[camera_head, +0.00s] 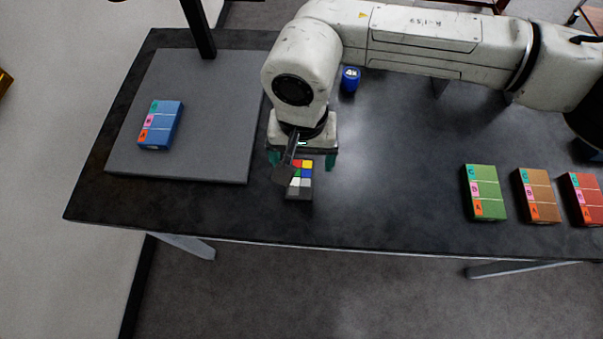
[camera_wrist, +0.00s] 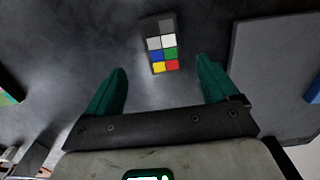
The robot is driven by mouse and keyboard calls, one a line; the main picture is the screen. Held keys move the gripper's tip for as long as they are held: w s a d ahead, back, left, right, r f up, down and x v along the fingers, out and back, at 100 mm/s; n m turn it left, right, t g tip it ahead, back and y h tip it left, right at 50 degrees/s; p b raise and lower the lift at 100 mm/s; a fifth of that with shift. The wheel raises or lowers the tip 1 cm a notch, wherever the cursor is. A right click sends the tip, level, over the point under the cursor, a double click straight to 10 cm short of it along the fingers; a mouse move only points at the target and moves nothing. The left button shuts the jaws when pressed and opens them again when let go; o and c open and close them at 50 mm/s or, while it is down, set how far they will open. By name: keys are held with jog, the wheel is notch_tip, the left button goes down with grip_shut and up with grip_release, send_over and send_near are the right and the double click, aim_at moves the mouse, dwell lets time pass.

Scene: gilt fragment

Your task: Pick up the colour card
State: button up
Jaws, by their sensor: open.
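The colour card (camera_head: 300,183) is a small dark card with red, yellow, blue, green, white and grey squares. It lies flat on the dark table, just right of the grey board, partly hidden by my wrist in the head view. In the wrist view the card (camera_wrist: 161,43) lies ahead of and between the two green fingertips, nearer the right one. My gripper (camera_head: 302,160) is open and empty, pointing down above the table near the card. Its fingers also show in the wrist view (camera_wrist: 162,78), apart from the card.
A grey board (camera_head: 210,115) with a blue labelled box (camera_head: 161,125) and a dark post is at the left. A small blue container (camera_head: 350,80) stands behind. Green (camera_head: 484,192), brown (camera_head: 537,195) and red (camera_head: 583,198) boxes stand at the right. The table between is clear.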

aim_at(300, 178)
jog(key=shift+a+f+p, duration=0.2)
jog(key=shift+f+p, duration=0.7)
jog(key=shift+f, duration=2.8)
jog(key=shift+c, duration=0.4)
jog(key=c, duration=1.1)
